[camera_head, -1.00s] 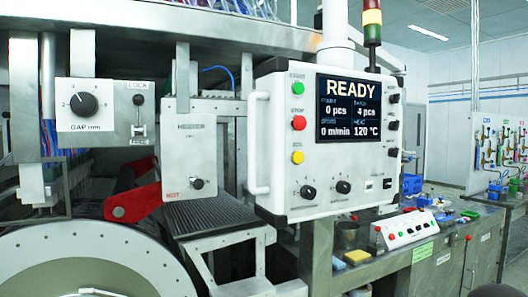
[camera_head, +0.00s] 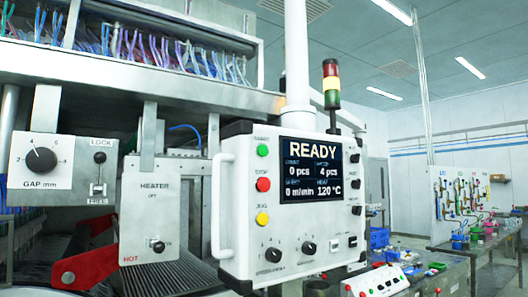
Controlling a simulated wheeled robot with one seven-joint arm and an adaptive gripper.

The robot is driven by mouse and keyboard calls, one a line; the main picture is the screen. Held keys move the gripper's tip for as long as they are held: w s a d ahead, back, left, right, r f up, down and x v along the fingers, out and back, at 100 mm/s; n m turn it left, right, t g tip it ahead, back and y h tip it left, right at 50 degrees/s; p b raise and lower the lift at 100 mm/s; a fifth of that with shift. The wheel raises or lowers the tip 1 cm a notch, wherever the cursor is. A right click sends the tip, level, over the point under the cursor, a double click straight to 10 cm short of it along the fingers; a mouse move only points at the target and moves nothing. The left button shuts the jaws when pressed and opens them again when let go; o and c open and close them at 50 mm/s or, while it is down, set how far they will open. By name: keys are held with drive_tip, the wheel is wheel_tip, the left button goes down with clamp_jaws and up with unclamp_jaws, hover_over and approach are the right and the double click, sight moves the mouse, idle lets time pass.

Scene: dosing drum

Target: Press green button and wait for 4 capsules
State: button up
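The green button (camera_head: 263,151) sits at the upper left of the white control panel (camera_head: 236,190), left of its screen. The screen (camera_head: 311,166) reads READY, with 0 pcs, 4 pcs, 0 m/min and 120 °C. A red button (camera_head: 263,184) and a yellow button (camera_head: 262,218) are below the green one. No capsules can be made out. My gripper is not in view.
A panel with a GAP mm knob (camera_head: 41,160) and a lock lever is at left. A HEATER plate (camera_head: 151,215) stands beside the control panel. A signal tower (camera_head: 331,85) rises behind it. A bench with small blue and green items (camera_head: 460,240) is at right.

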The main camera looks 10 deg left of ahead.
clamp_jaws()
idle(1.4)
